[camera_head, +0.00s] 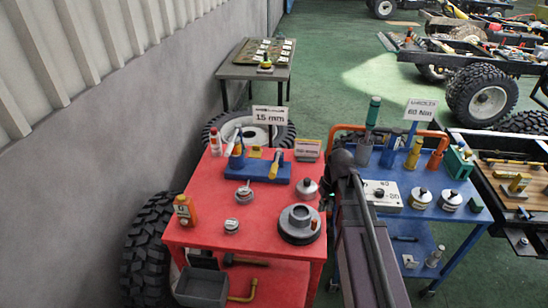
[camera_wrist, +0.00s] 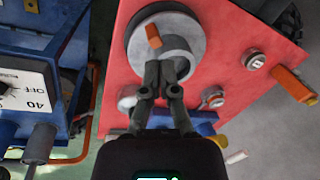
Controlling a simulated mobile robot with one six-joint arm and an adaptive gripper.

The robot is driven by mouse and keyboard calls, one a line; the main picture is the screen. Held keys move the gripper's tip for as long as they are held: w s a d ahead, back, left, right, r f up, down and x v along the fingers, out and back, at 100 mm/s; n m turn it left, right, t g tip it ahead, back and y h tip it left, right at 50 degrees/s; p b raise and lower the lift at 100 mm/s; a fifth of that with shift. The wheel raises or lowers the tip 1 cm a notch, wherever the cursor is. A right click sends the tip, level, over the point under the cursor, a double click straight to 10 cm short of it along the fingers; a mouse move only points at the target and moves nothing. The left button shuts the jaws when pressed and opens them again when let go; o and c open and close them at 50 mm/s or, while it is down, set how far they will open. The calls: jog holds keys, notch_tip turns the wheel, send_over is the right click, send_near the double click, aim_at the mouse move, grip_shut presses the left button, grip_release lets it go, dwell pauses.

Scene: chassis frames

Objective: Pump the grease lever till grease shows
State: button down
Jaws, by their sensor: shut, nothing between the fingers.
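A blue fixture (camera_head: 258,173) sits at the back of the red bench top, with a yellow-handled upright part (camera_head: 275,164) and a blue upright part (camera_head: 237,157) on it. I cannot tell for sure which part is the grease lever. A grey round hub (camera_head: 299,226) stands at the bench's front right; it also shows in the wrist view (camera_wrist: 185,22) with a short orange piece (camera_wrist: 153,36) on it. My gripper (camera_wrist: 162,70) is shut and empty, its fingertips over the hub's near edge in that view. Contact is unclear. I make out no grease.
The red bench (camera_head: 215,215) also holds small metal parts and an orange bottle (camera_head: 184,210). A blue cart (camera_head: 440,200) with tools and a torque box stands close on the right. A wall (camera_head: 110,150) is on the left.

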aim_at(275, 167)
jog(key=w+a+r+n+y+p, duration=0.1)
jog(key=w+a+r+n+p, duration=0.2)
jog(key=w, duration=0.4)
jog(key=w+a+r+n+g+y+p, duration=0.1)
jog(key=w+a+r+n+y+p, duration=0.1)
jog(key=w, duration=0.6)
jog(key=w+a+r+n+g+y+p, duration=0.1)
jog(key=w+a+r+n+p, duration=0.3)
jog(key=r, duration=0.5)
jog(key=w+a+n+y, duration=0.1)
jog(key=w+a+n, duration=0.1)
jog(key=w, duration=0.1)
jog(key=shift+w+r+n+p, duration=0.15)
jog(key=shift+w+n+p, duration=0.15)
jog(key=shift+n+p, duration=0.1)
